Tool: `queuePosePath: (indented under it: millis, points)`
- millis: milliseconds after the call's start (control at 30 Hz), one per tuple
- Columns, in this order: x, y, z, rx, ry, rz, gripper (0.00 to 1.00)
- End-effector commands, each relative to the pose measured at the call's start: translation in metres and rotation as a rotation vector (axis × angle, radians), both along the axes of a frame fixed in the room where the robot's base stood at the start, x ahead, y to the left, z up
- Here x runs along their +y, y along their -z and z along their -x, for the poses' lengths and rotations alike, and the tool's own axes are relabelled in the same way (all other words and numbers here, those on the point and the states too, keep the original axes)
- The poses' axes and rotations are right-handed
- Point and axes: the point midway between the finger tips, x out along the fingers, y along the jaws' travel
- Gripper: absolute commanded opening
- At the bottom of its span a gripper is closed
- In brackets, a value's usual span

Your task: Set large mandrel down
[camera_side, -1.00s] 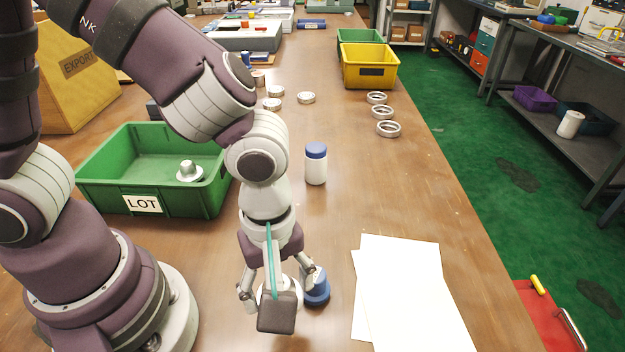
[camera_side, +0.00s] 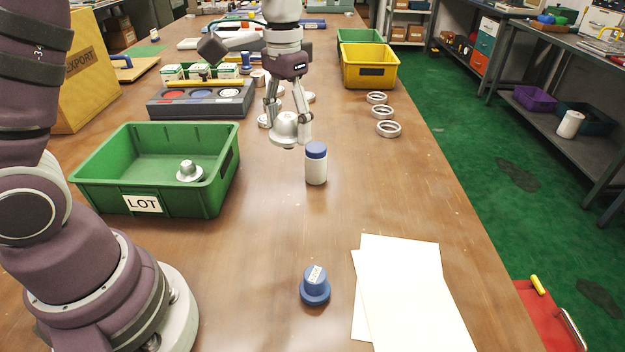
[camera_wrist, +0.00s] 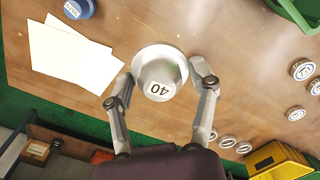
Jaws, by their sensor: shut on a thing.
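My gripper (camera_side: 287,120) is shut on a large silver mandrel (camera_side: 284,128), a flanged metal piece. It hangs above the table (camera_side: 240,270), behind the white jar with the blue lid. The gripper shows there too (camera_wrist: 161,84). A smaller silver mandrel (camera_side: 188,171) stands in the green LOT bin (camera_side: 113,199). A blue flanged piece (camera_side: 315,286) stands on the table near the front.
A white jar with a blue lid (camera_side: 316,166) stands close to the held mandrel. A grey tray (camera_side: 180,111) with coloured round slots lies behind the bin. Several rings (camera_side: 387,129) lie at right, near a yellow bin (camera_side: 369,76). White papers (camera_side: 410,295) lie at front right.

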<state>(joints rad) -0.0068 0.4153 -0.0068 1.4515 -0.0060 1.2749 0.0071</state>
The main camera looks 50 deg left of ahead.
Motion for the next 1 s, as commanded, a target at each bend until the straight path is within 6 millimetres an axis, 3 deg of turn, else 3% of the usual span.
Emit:
queuePosePath:
  millis: [133, 267, 400, 600, 800, 1000]
  points:
    - [-0.009, 0.005, 0.002, 0.001, -0.045, 0.002, 0.17]
    - [-0.04, 0.023, 0.015, 0.007, -0.233, 0.008, 0.17]
    - [-0.082, 0.05, 0.043, 0.014, -0.531, 0.008, 0.17]
    - [-0.123, 0.084, 0.101, 0.014, -0.982, 0.001, 0.17]
    - [-0.134, 0.105, 0.148, 0.004, -1.317, -0.002, 0.17]
    - [-0.134, 0.111, 0.164, 0.0, -1.443, 0.0, 0.17]
